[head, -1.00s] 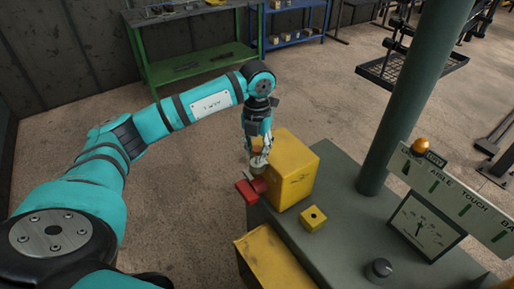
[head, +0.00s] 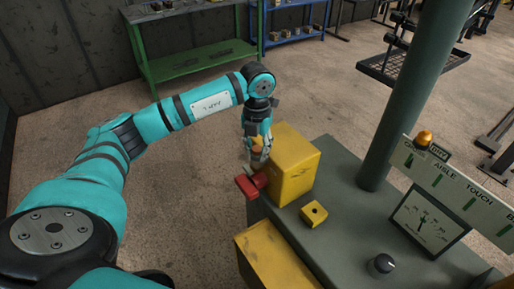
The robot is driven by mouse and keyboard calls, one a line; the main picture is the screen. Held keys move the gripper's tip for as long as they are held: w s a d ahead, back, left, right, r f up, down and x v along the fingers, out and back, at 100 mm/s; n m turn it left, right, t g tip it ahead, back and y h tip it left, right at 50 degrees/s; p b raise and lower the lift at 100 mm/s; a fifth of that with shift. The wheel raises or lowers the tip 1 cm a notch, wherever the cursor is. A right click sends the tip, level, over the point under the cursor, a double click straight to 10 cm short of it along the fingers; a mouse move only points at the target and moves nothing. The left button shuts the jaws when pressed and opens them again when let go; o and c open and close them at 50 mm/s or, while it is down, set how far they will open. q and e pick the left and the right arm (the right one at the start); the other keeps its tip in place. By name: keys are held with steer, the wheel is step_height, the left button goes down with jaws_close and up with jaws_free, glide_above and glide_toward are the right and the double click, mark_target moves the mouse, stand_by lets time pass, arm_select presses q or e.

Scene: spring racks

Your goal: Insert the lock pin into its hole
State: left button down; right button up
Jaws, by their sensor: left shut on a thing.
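My left gripper (head: 257,154) points down beside the tall yellow box (head: 291,168) at the left edge of the grey-green bench. It is shut on the lock pin (head: 248,186), of which a red, bar-like end shows just below the fingers. The fingers and the yellow box hide part of the pin, and I cannot tell whether it touches the box. A small yellow block (head: 319,221) with a dark round hole in its top lies on the bench, right of and nearer than the box. My right gripper is not in view.
The grey-green bench (head: 345,240) carries a dial gauge (head: 425,222), a black knob (head: 381,264), a thick green post (head: 410,110) and a sign with an amber lamp (head: 424,138). Another yellow box (head: 275,262) stands in front. Green and blue racks stand behind, across open floor.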

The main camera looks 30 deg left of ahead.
arm_select(q)
steer(key=shift+f, duration=0.2)
steer(key=c, duration=1)
jaws_free()
step_height(320, 180, up, 12)
